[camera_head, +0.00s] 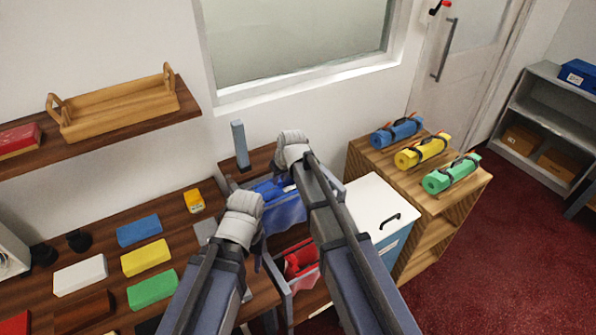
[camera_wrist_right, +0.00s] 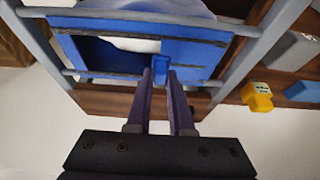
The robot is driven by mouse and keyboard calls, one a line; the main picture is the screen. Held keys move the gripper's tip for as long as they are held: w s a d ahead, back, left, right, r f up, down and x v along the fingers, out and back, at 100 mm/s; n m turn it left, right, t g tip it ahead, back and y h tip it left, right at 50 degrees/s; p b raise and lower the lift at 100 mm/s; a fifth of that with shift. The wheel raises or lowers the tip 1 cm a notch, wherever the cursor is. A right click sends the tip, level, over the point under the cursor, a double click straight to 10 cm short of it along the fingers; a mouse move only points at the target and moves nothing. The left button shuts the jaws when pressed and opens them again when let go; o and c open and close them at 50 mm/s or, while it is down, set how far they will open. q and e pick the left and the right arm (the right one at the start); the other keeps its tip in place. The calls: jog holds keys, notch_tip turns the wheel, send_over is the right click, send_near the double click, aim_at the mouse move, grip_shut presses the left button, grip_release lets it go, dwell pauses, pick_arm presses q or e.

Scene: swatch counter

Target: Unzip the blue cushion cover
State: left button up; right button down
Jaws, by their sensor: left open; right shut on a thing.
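The blue cushion cover (camera_head: 283,208) hangs in a grey frame beyond my arms in the head view, partly hidden by them. In the right wrist view the cover (camera_wrist_right: 205,58) shows close up, with dark strips along it. A gap at its left shows dark and white inside. A small blue pull tab (camera_wrist_right: 160,66) sits at the right end of this gap. My right gripper (camera_wrist_right: 161,82) is shut on the tab; it also shows in the head view (camera_head: 292,150). My left gripper (camera_head: 240,222) is open, left of and nearer than the right one; its fingertips are mostly hidden.
Grey rails (camera_wrist_right: 240,85) surround the cover. A red cloth (camera_head: 301,262) hangs below it. A white-topped box (camera_head: 375,205) stands to the right, beside a wooden cabinet (camera_head: 440,205) with rolled mats. Coloured blocks (camera_head: 146,257) lie on the left counter.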

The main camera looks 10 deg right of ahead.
jog(key=s+a, duration=0.1)
jog(key=a, duration=0.3)
jog(key=s+a, duration=0.1)
jog(key=a, duration=0.1)
jog(key=shift+s+a, duration=0.15)
jog(key=shift+s, duration=0.2)
jog(key=c, duration=0.8)
grip_release()
jog(key=shift+a, duration=0.1)
jog(key=shift+p+v, duration=0.85)
jog(key=shift+v, duration=0.05)
jog(key=p+v, duration=0.5)
jog(key=v, duration=0.1)
jog(key=shift+p, duration=0.3)
